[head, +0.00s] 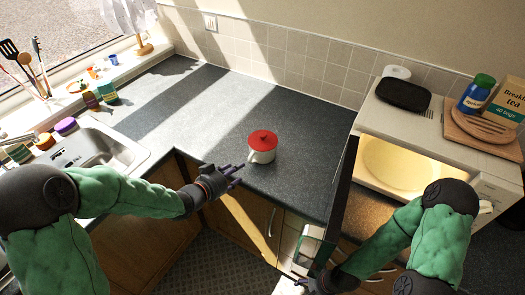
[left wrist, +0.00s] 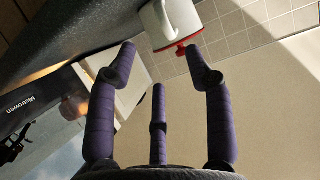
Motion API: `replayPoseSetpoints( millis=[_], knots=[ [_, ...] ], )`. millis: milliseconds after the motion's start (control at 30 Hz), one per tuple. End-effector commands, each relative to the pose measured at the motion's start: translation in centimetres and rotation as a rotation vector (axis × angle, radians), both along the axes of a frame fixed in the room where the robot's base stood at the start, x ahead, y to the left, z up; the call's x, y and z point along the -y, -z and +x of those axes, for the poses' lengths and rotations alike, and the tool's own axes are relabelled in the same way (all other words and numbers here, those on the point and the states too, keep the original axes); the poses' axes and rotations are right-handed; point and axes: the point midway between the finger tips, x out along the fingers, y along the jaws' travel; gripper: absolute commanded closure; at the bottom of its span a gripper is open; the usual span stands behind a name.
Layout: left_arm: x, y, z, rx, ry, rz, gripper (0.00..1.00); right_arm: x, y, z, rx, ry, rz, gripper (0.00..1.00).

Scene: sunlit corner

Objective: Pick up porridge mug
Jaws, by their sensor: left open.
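The porridge mug, a white mug with a red lid (head: 262,139), stands upright on the dark grey worktop (head: 210,125), with its handle toward the lower left. My left gripper (head: 226,180) is open and empty, just left of and nearer than the mug, apart from it. In the left wrist view the mug (left wrist: 176,20) and its red lid show beyond the tips of the open purple fingers (left wrist: 162,66). My right gripper (head: 306,282) is low in the head view by the cabinets, small and partly hidden; its jaws are unclear.
A microwave (head: 443,128) with its door open (head: 341,185) stands right of the mug. A jar (head: 477,92), a tea box (head: 510,98) and a board (head: 455,125) sit on it. A sink (head: 100,150) is at left. The worktop behind the mug is clear.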

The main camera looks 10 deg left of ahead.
Motion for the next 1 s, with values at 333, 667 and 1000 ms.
replayPoseSetpoints(
  millis=[333, 667, 1000],
  knots=[
    [1.7, 1.9, 3.9, -0.001, 0.002, 0.0, 0.48, 0.0, 1.2, 0.0, 0.0, 0.0, 0.0, 0.38],
    [2.5, 3.2, 6.7, -0.001, 0.002, 0.0, 0.48, 0.0, 2.3, 0.0, 0.0, 0.0, 0.0, 0.38],
    [3.3, 3.9, 8.8, -0.001, 0.0, 0.0, 0.48, 0.0, 2.7, 0.0, 0.0, 0.0, 0.0, 0.38]
  ],
)
